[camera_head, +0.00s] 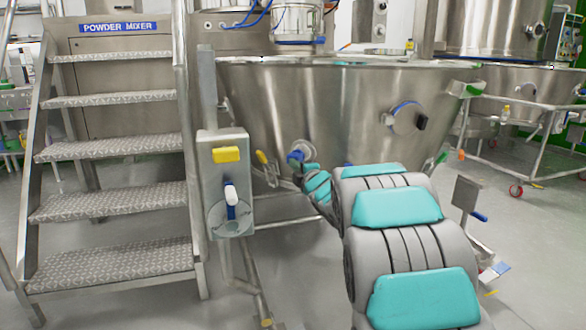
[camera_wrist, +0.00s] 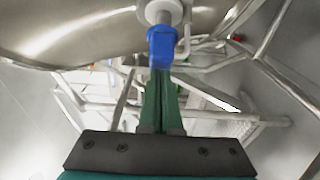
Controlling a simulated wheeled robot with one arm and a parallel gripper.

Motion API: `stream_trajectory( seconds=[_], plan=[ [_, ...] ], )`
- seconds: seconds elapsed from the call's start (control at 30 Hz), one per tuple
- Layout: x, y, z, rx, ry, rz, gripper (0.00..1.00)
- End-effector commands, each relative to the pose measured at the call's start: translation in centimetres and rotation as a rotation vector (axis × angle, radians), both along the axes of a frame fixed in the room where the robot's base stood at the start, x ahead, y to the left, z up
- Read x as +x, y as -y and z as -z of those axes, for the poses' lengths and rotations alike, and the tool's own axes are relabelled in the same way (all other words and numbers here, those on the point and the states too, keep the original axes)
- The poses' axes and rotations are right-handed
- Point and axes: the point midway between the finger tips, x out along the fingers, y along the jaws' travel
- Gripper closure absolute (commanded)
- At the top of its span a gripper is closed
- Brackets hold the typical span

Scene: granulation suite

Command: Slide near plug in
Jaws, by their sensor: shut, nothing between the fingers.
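The near plug shows in the wrist view as a blue grip (camera_wrist: 163,46) under a pale round collar (camera_wrist: 163,12), on the underside of the steel vessel. In the head view its blue part (camera_head: 295,156) sits at a round port low on the vessel's front wall. My gripper (camera_wrist: 160,74) has its green fingers shut together, and their tips are right at the lower end of the blue grip. I cannot tell if they touch it. In the head view my gripper is mostly hidden behind my arm.
The large steel vessel (camera_head: 330,95) has a second round port with a blue ring (camera_head: 405,117) to the right. A control post (camera_head: 228,180) and metal steps (camera_head: 110,205) stand at left. Frame tubes (camera_wrist: 205,90) cross below the vessel.

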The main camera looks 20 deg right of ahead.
Motion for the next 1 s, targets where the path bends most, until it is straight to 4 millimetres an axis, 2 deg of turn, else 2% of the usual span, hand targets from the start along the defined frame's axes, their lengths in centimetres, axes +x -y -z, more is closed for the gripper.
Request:
stream_trajectory(
  seconds=[0.33, 0.7, 1.0],
  plan=[
    [0.1, 0.1, -0.1, -0.001, 0.000, 0.000, 1.00],
    [2.7, 2.4, -0.1, 0.001, -0.001, 0.001, 1.00],
    [2.9, 2.6, -0.3, 0.002, 0.005, 0.003, 1.00]
  ],
)
